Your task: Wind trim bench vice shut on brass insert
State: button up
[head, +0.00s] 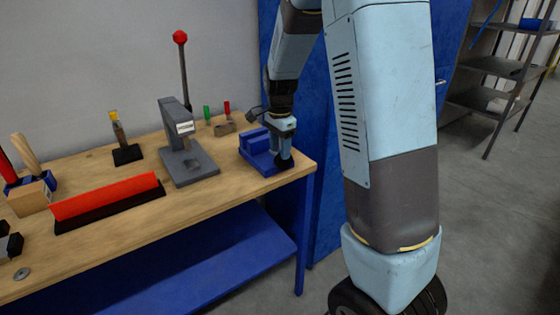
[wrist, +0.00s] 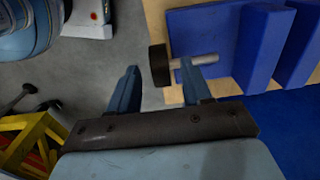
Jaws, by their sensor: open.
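The blue bench vice (head: 257,148) stands at the right end of the workbench. In the wrist view its blue jaw blocks (wrist: 259,45) fill the upper right. My gripper (head: 284,146) points down at the vice's right, near end, at the knob. In the wrist view my gripper (wrist: 158,74) is open, with one finger on each side of the knob. The right finger overlaps the shaft; whether either touches cannot be told. I cannot make out a brass insert in either view.
A grey press (head: 188,160) with a red-balled lever stands left of the vice. Small green- and red-topped pieces (head: 223,127) sit behind. A long red block (head: 106,198) lies further left on the wooden bench (head: 175,208). A blue cabinet (head: 330,170) stands behind the arm.

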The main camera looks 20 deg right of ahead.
aim_at(280, 160)
jog(key=shift+f, duration=2.45)
grip_shut()
